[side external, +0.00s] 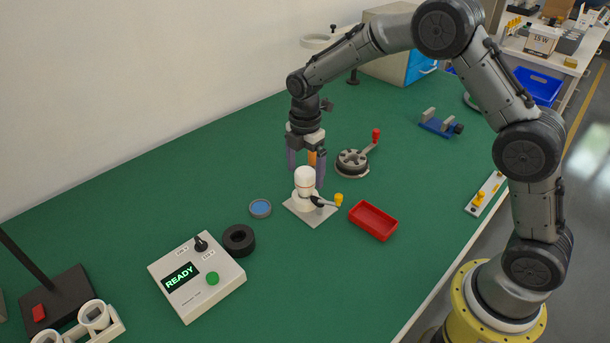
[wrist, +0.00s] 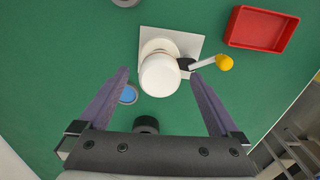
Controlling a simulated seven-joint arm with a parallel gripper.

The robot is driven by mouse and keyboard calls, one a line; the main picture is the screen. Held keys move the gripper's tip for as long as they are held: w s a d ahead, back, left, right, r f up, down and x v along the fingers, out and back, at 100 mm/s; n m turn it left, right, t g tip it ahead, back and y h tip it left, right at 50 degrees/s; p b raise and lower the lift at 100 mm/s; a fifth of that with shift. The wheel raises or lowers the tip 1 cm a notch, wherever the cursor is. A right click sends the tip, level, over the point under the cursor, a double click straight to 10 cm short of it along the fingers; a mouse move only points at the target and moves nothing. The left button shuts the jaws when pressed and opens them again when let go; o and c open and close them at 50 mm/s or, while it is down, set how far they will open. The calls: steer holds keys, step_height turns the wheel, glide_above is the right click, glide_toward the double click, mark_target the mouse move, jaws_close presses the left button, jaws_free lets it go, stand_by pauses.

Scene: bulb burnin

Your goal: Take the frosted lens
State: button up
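A white dome-topped piece (side external: 305,179), which looks like the frosted lens, sits upright on a white holder on a square plate (side external: 297,207). The plate has a lever with a yellow knob (side external: 339,199). In the wrist view the white piece (wrist: 160,75) shows from above, with the yellow knob (wrist: 224,63) to its right. My gripper (side external: 306,173) is open and points down over the white piece. In the wrist view my gripper's fingertips (wrist: 159,73) are to either side of it, with gaps. I cannot tell how far above it they are.
A red tray (side external: 373,222) is close on the right; a blue disc in a grey ring (side external: 260,208) and a black ring (side external: 239,240) are on the left. A control box (side external: 197,277) reading READY is in front. A round crank fixture (side external: 352,162) stands behind.

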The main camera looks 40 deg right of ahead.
mark_target(306, 172)
steer(key=c, duration=1.3)
steer(key=shift+r, duration=0.1)
steer(key=shift+r, duration=0.55)
step_height(306, 172, up, 2)
steer(key=shift+s+r, duration=0.15)
steer(key=shift+r, duration=0.1)
steer(key=s+d+r, duration=0.1)
steer(key=s+r, duration=1.2)
steer(key=shift+s+r, duration=0.35)
steer(key=shift+r, duration=0.05)
